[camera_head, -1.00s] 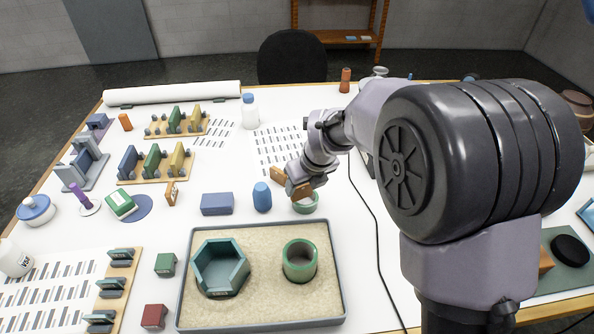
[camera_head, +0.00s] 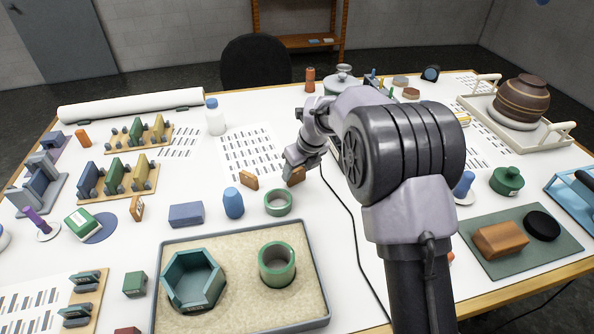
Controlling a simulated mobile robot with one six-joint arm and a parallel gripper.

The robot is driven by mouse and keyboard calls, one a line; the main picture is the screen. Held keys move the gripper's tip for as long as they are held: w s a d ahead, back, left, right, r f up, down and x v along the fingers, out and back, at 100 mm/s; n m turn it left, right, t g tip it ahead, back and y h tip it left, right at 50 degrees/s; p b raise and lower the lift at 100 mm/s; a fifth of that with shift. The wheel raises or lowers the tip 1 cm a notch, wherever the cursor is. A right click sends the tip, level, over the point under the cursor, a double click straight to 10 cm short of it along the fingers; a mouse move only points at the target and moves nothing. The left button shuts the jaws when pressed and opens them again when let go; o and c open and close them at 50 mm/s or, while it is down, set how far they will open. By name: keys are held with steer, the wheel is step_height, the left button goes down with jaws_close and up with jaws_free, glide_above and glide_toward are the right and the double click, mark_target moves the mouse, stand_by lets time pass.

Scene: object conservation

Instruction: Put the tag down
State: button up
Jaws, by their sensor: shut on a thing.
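My gripper (camera_head: 291,170) is shut on a small brown tag (camera_head: 297,176), low over the white table right of the middle. The fingers hide part of the tag, and I cannot tell whether it touches the table. A similar orange-brown tag (camera_head: 249,180) stands on the table a little to the left. Another tag (camera_head: 137,208) stands farther left, near the wooden racks.
A green ring (camera_head: 278,203) lies just in front of my gripper. A sand tray (camera_head: 324,293) holds a hexagonal teal pot (camera_head: 192,281) and a green cylinder (camera_head: 277,265). A black cable (camera_head: 352,215) runs to the right. A printed sheet (camera_head: 245,150) lies behind.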

steer(key=o, duration=1.3)
steer(key=shift+f, duration=0.15)
steer(key=s+d+r+n+p, duration=0.25)
steer(key=s+r, duration=0.25)
steer(key=r, duration=0.4)
steer(key=s+d+r+n+p, duration=0.1)
steer(key=s+d+r+n, duration=0.3)
steer(key=r, duration=0.6)
steer(key=s+d+r+n+t, duration=0.1)
steer(key=s+d+r+n, duration=0.15)
steer(key=s, duration=0.35)
steer(key=s+d+r+n, duration=0.1)
steer(key=s+n, duration=0.2)
steer(key=s, duration=0.2)
steer(key=s+d+r+n+t, duration=0.1)
steer(key=s+d+n, duration=0.15)
steer(key=s, duration=0.35)
steer(key=s+d+f+n, duration=0.2)
steer(key=s+f+n, duration=0.1)
steer(key=s+n, duration=0.75)
steer(key=shift+m+h, duration=0.4)
steer(key=shift+m, duration=0.2)
steer(key=f+b, duration=0.3)
steer(key=s+f+b, duration=0.1)
steer(key=f+b, duration=0.2)
steer(key=f, duration=0.1)
steer(key=shift+s+a, duration=0.1)
steer(key=shift+s, duration=0.1)
